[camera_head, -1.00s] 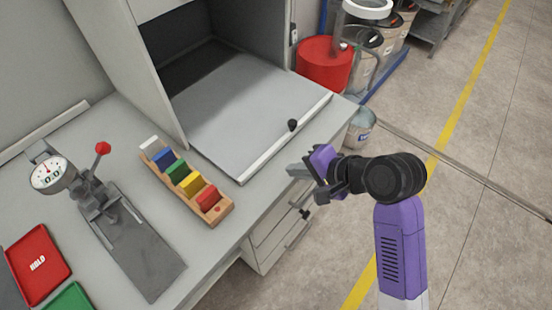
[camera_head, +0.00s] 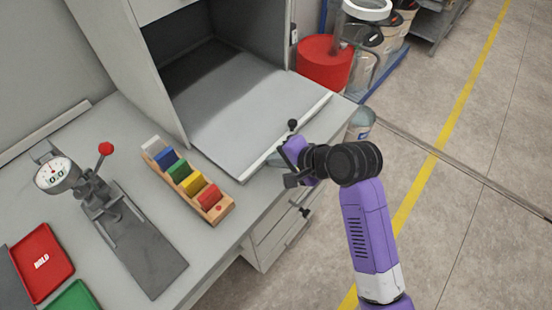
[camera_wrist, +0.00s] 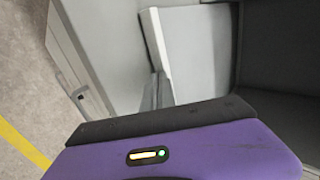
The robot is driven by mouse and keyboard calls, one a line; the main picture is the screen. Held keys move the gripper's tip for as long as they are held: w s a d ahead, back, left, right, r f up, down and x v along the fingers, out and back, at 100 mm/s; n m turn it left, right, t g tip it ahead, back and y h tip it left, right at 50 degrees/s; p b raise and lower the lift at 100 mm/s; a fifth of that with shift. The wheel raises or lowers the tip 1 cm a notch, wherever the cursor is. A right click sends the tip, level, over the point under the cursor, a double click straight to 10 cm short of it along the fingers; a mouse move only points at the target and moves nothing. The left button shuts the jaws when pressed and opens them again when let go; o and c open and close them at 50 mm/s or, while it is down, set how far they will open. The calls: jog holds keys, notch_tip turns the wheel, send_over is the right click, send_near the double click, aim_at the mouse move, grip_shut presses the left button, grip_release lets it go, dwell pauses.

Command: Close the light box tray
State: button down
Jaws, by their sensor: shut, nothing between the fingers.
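The light box tray (camera_head: 235,108) is a flat grey sheet pulled out of the open box, with a pale front lip and a small black knob (camera_head: 292,124). In the wrist view the tray (camera_wrist: 200,50) and its lip show beyond my fingers. My gripper (camera_head: 274,158) is shut and empty, right at the outer side of the front lip, just below the knob in the picture. It also shows in the wrist view (camera_wrist: 156,92), with its fingertips by the lip. I cannot tell whether they touch it.
The light box (camera_head: 130,55) stands on a grey bench. A wooden rack of coloured blocks (camera_head: 187,180) is left of the tray, and a dial gauge press (camera_head: 110,215) is further left. Drawers with dark handles (camera_head: 304,212) are below. A red drum (camera_head: 323,62) stands behind.

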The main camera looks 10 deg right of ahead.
jog(key=b, duration=0.2)
send_near(216, 124)
jog(key=f, duration=0.1)
jog(key=w+a+f, duration=0.1)
jog(key=f, duration=0.1)
jog(key=w+f, duration=0.1)
jog(key=shift+a+f, duration=0.15)
jog(key=shift+a, duration=0.15)
jog(key=shift+w+a, duration=0.3)
jog(key=shift+w, duration=0.2)
jog(key=shift+a+r, duration=0.1)
jog(key=shift+r, duration=0.1)
